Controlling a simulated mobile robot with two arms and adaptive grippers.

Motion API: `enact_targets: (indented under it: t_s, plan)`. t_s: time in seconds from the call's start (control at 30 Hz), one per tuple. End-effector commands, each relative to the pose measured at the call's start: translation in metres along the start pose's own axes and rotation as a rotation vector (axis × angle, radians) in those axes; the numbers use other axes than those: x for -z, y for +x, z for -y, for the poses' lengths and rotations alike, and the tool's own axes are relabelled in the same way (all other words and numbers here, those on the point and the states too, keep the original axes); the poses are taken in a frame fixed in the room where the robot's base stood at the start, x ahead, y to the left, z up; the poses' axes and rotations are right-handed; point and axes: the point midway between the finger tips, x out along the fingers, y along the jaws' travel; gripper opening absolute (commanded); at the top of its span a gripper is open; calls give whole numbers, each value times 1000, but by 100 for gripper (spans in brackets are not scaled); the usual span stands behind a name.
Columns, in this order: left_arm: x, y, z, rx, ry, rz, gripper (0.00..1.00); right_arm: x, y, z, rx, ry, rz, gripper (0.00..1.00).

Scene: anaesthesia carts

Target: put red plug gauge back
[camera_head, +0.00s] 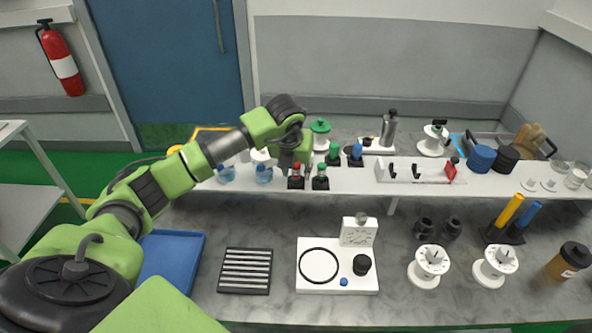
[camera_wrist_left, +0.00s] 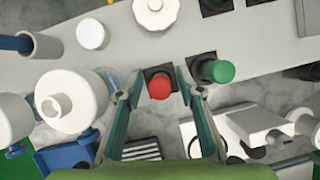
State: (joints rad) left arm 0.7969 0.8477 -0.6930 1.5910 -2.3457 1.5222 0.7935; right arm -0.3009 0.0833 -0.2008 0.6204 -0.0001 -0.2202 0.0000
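The red plug gauge (camera_head: 296,168) shows as a red knob on a black square holder on the white shelf. In the left wrist view its round red top (camera_wrist_left: 159,87) is seen from above, over the black holder. My left gripper (camera_head: 292,162) points down, just above and behind it in the head view. In the left wrist view the two fingers (camera_wrist_left: 160,84) are apart, one on each side of the red top, with gaps visible. Nothing appears gripped. The gauge's shaft is hidden. My right gripper is not in view.
A green plug gauge (camera_head: 320,172) in a black holder stands close to the right of the red one. Another green one (camera_head: 333,151) and a blue one (camera_head: 356,152) stand behind. Bottles (camera_head: 264,173) stand left. A white fixture board (camera_head: 312,284) lies on the lower counter.

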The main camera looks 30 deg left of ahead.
Motion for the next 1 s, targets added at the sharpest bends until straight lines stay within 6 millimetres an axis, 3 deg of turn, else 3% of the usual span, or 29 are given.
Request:
enact_targets:
  t_s: [0.2,0.27,0.7,1.0]
  plan:
    - [-2,-5,0,0,0,0,35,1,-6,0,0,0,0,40]
    - [-2,-10,0,2,0,4,35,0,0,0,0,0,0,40]
    - [-2,-100,0,2,0,5,35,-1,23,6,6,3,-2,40]
    - [-2,-123,0,0,0,1,35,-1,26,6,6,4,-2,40]
